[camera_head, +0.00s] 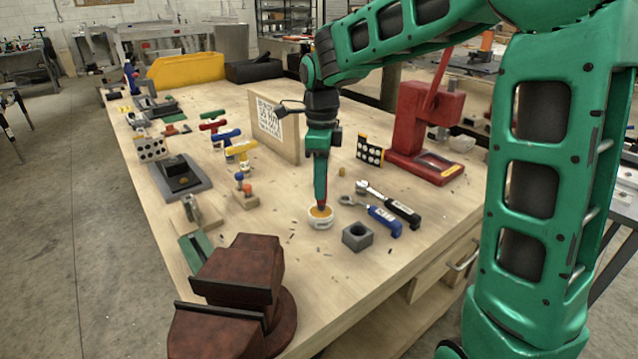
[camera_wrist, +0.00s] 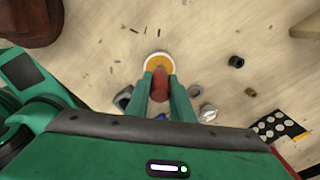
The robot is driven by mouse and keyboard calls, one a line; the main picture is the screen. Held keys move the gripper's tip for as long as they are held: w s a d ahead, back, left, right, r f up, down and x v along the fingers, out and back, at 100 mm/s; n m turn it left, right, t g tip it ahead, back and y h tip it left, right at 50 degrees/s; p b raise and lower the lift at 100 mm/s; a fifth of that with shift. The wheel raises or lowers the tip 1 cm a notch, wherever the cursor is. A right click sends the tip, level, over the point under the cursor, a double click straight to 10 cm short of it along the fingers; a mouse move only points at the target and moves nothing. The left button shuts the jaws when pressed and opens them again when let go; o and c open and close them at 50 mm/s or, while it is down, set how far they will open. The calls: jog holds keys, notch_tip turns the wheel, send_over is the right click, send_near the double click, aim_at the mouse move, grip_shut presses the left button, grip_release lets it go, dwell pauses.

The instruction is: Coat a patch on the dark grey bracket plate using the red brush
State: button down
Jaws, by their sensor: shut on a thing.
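My gripper (camera_head: 320,205) points straight down over the bench, its fingers shut on the red brush. In the wrist view the red brush (camera_wrist: 160,82) sits between the green fingers, over or in a white pot (camera_wrist: 147,57) with orange-yellow contents. The pot (camera_head: 320,222) stands upright on the bench in the head view. The bristles are hidden, so I cannot tell how deep they reach. A dark grey plate (camera_head: 203,184) with a raised black block, likely the bracket plate, lies flat towards the bench's left edge. No coating shows on it at this size.
A grey block with a hole (camera_head: 357,237) and blue-and-black-handled tools (camera_head: 385,218) lie right of the pot. A dark red vise (camera_head: 235,290) stands at the near edge. A tan upright board (camera_head: 273,128) stands behind my gripper. A red press (camera_head: 425,130) stands at the right.

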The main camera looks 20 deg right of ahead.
jog(key=shift+f, duration=0.55)
dwell(1.4)
jog(key=shift+r, duration=3.6)
